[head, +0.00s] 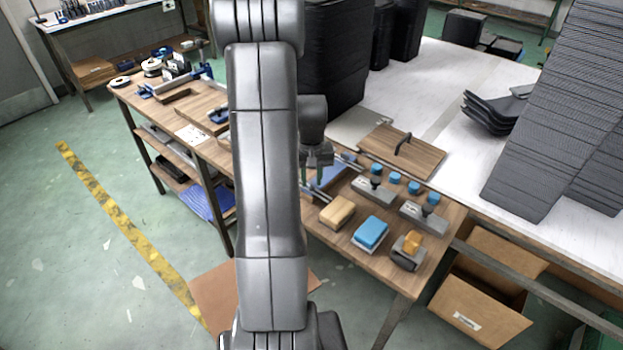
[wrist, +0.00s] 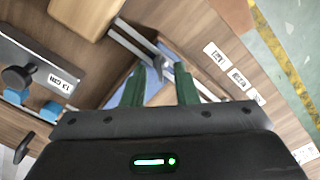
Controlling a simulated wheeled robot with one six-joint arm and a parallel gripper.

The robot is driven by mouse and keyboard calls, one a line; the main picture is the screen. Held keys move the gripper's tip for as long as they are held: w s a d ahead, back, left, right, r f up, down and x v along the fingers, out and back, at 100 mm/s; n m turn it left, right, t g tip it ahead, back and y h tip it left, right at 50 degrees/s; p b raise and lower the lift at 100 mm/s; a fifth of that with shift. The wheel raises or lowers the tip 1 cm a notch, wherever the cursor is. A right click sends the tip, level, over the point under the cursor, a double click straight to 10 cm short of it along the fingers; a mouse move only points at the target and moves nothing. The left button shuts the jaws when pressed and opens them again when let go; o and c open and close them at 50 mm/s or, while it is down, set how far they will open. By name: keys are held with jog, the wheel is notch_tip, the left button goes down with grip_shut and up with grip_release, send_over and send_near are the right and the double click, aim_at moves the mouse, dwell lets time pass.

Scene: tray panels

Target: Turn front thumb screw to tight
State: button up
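My gripper (head: 313,178) is over the wooden bench, partly behind my arm in the head view. In the wrist view its two green fingers (wrist: 160,88) stand apart with a gap between them, so it is open. Below the fingers are metal rails (wrist: 130,42) and a blue surface (wrist: 152,80); the blue surface also shows in the head view (head: 330,172). No thumb screw can be made out for certain. A dark part near the rails, beyond the fingertips, is too small to identify. I cannot tell whether the fingers touch anything.
Grey blocks with black knobs (head: 375,182) (head: 428,209), blue cylinders (head: 395,178), a tan block (head: 337,212) and a blue-topped block (head: 371,233) stand on the bench. A wooden board with a handle (head: 402,153) lies behind. White labels (wrist: 238,79) line the bench edge.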

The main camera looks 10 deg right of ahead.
jog(key=shift+f, duration=0.35)
grip_shut()
jog(key=m, duration=0.4)
jog(key=shift+b, duration=0.4)
jog(key=shift+m+b, duration=0.3)
jog(key=shift+m, duration=2.1)
